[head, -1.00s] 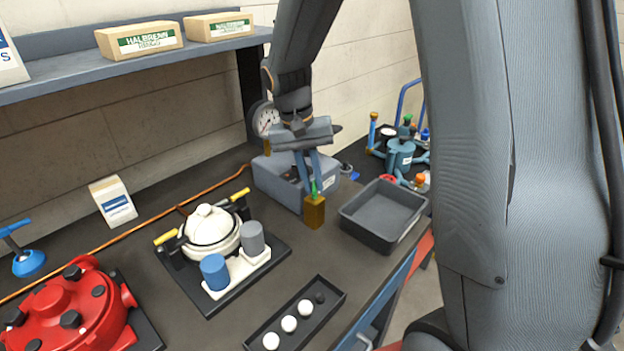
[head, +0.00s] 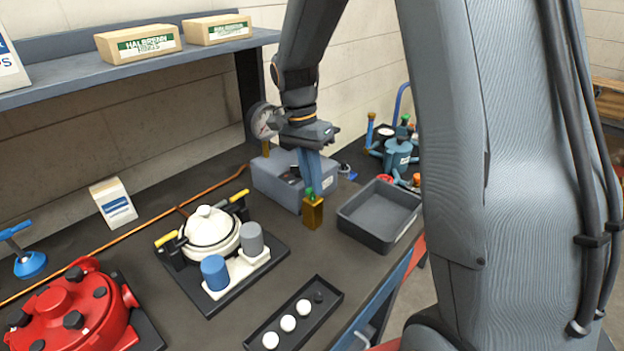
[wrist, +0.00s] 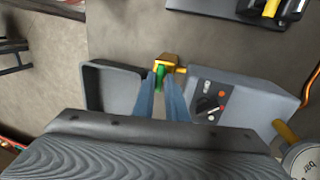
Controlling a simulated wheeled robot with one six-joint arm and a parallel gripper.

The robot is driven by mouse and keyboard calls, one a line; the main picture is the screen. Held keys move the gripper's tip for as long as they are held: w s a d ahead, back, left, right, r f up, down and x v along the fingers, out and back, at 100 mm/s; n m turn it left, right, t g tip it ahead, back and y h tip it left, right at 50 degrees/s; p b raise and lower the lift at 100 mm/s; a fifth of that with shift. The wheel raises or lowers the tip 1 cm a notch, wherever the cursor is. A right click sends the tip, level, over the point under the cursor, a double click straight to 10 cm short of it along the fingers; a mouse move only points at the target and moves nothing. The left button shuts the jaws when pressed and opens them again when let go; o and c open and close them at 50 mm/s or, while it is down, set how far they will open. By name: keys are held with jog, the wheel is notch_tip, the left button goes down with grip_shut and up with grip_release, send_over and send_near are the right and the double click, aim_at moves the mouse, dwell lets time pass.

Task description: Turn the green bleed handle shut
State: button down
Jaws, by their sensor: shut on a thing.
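The green bleed handle (head: 309,192) sits on top of a small brass block (head: 313,214) on the bench, between the grey-blue box and the grey tray. In the wrist view the green handle (wrist: 160,76) shows between my fingertips, with the brass block (wrist: 167,61) just beyond it. My gripper (head: 309,184) points down from above and is shut on the handle; it also shows in the wrist view (wrist: 162,82). The fingers hide part of the handle, so its exact angle is hard to tell.
A grey-blue box (head: 277,188) stands close behind the block, with a round gauge (head: 262,121) behind it. An empty grey tray (head: 362,238) is close on the right. A white pot (head: 210,230) on a dark plate stands to the left.

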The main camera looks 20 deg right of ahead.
dwell(0.5)
jog(key=c, duration=1.8)
grip_release()
jog(key=shift+d, duration=0.15)
jog(key=shift+w+r, duration=0.1)
jog(key=shift+r, duration=0.2)
jog(key=r, duration=0.2)
jog(key=r+b, duration=0.1)
jog(key=r, duration=0.1)
jog(key=w+a+r+b, duration=0.1)
jog(key=r, duration=0.2)
